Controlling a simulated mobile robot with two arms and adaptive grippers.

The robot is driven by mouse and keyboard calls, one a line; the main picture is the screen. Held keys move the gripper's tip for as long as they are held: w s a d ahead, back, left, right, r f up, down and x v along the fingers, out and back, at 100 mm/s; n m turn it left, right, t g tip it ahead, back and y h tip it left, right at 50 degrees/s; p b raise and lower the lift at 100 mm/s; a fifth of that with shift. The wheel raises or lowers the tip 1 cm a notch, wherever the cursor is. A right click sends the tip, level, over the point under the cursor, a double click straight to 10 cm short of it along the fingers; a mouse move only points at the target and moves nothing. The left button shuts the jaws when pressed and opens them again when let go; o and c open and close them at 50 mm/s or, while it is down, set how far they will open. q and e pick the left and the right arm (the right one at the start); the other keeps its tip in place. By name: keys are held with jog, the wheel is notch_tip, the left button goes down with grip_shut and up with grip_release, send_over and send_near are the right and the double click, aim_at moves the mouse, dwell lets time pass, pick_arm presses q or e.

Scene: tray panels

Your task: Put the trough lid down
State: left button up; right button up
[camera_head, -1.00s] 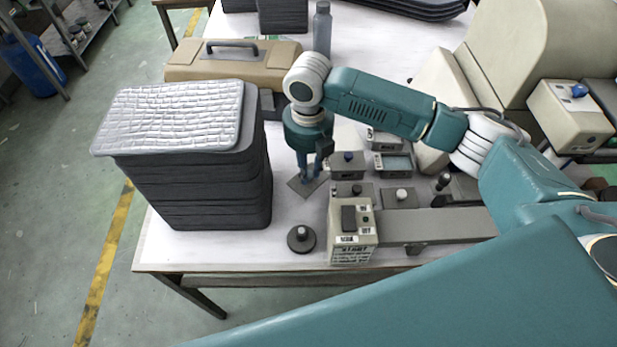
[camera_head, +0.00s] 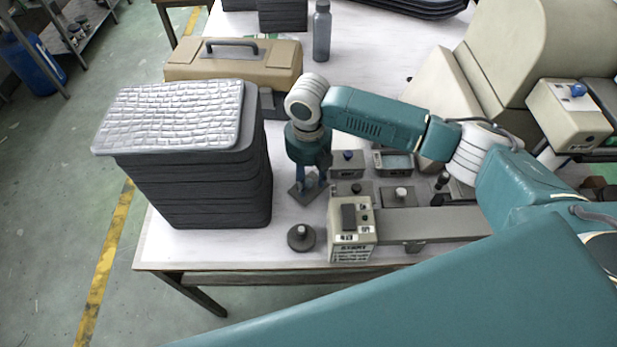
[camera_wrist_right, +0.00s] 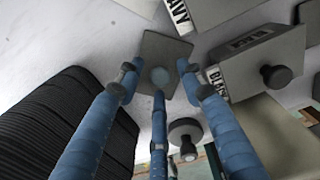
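A small dark grey square plate with a pale round spot in its middle, seemingly the trough lid (camera_head: 297,198), lies on or very close to the white table. It also shows in the right wrist view (camera_wrist_right: 160,47). My right gripper (camera_head: 309,184) points down right over this plate. In the right wrist view its three blue fingers (camera_wrist_right: 158,78) stand spread around the round spot, with gaps visible. I cannot tell the exact height of the fingertips above the plate. My left gripper is in neither view.
A tall stack of dark trays (camera_head: 215,195) stands close left of the gripper. A round knobbed piece (camera_head: 301,238) and a switch box (camera_head: 351,232) are in front. Small labelled boxes (camera_head: 347,165) crowd the right. A tan toolbox (camera_head: 235,68) is behind.

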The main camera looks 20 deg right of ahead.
aim_at(308, 182)
notch_tip(308, 182, up, 12)
jog(key=b, duration=0.1)
jog(key=shift+r+b, duration=0.15)
jog(key=shift+b, duration=0.25)
dwell(0.4)
